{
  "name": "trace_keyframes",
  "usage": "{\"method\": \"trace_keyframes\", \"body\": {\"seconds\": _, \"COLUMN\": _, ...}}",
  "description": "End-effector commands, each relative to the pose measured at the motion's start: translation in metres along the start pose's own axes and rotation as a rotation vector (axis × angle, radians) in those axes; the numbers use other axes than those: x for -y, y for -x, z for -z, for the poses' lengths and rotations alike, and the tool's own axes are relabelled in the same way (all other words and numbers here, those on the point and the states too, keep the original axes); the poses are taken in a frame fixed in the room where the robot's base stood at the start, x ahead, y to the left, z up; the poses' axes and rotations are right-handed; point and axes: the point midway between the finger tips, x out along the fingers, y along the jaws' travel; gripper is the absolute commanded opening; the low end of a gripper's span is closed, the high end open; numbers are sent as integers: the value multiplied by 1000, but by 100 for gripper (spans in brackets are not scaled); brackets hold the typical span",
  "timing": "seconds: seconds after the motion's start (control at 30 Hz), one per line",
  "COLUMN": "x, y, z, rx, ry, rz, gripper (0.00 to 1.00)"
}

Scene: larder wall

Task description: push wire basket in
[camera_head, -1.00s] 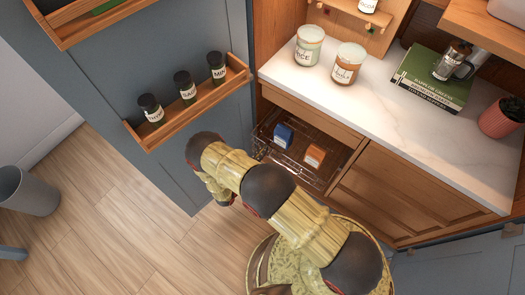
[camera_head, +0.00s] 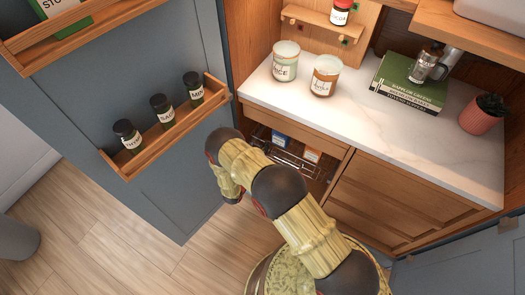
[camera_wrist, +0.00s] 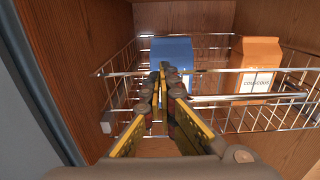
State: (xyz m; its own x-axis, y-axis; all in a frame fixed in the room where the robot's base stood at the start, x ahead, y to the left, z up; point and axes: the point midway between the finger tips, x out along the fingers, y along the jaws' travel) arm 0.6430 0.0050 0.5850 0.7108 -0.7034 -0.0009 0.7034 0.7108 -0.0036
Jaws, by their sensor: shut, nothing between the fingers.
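The wire basket (camera_head: 293,165) sits low in the cabinet opening under the counter, mostly inside in the head view. In the wrist view its wire front (camera_wrist: 222,116) and horizontal bar cross the picture between wooden side walls. A blue box (camera_wrist: 176,52) and an orange couscous box (camera_wrist: 258,66) stand in it. My gripper (camera_wrist: 163,72) is shut and empty, its fingertips at the basket's front, overlapping the blue box in the picture. I cannot tell whether they touch the wire. In the head view my arm hides the gripper and part of the basket.
An open blue door with a spice rack (camera_head: 172,138) stands left of my arm. The white counter (camera_head: 395,135) above the basket holds two jars, green books (camera_head: 408,88) and a plant pot (camera_head: 481,115). A wooden cabinet door (camera_head: 383,203) is right of the basket.

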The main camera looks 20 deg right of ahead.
Motion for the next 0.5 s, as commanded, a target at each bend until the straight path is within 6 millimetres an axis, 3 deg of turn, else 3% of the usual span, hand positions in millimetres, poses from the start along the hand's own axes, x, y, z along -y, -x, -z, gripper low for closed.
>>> {"method": "trace_keyframes", "body": {"seconds": 0.27, "x": -3, "y": 1, "z": -2, "rx": 3, "ry": -7, "rz": 3, "gripper": 0}}
{"method": "trace_keyframes", "body": {"seconds": 0.5, "x": -8, "y": 29, "z": 1, "rx": 1, "ry": -1, "rz": 6, "gripper": 0}}
